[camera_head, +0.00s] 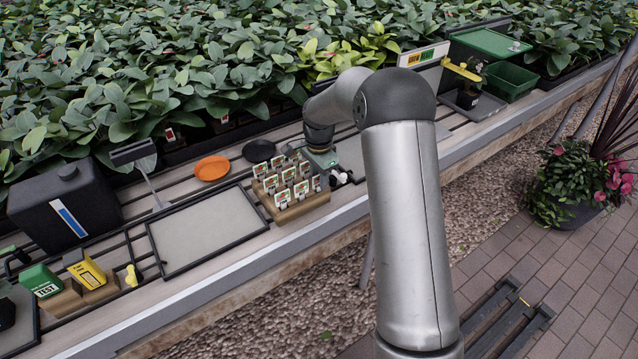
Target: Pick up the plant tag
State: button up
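Several white plant tags with coloured pictures (282,198) stand upright in rows in a wooden holder (308,208) on the bench. My arm reaches over the bench from the lower right, and its wrist bends down just right of the holder. My gripper (341,178) is low at the right end of the holder, beside the rightmost tags. Its fingers are small and partly hidden, so I cannot tell whether they are open or whether they touch a tag.
A framed grey tray (205,231) lies left of the holder. An orange dish (212,168) and a black dish (259,150) lie behind it. A black box (66,207) and yellow and green blocks stand at left. Dense plants line the back. A green crate (510,80) stands at right.

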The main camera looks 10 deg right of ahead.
grip_shut()
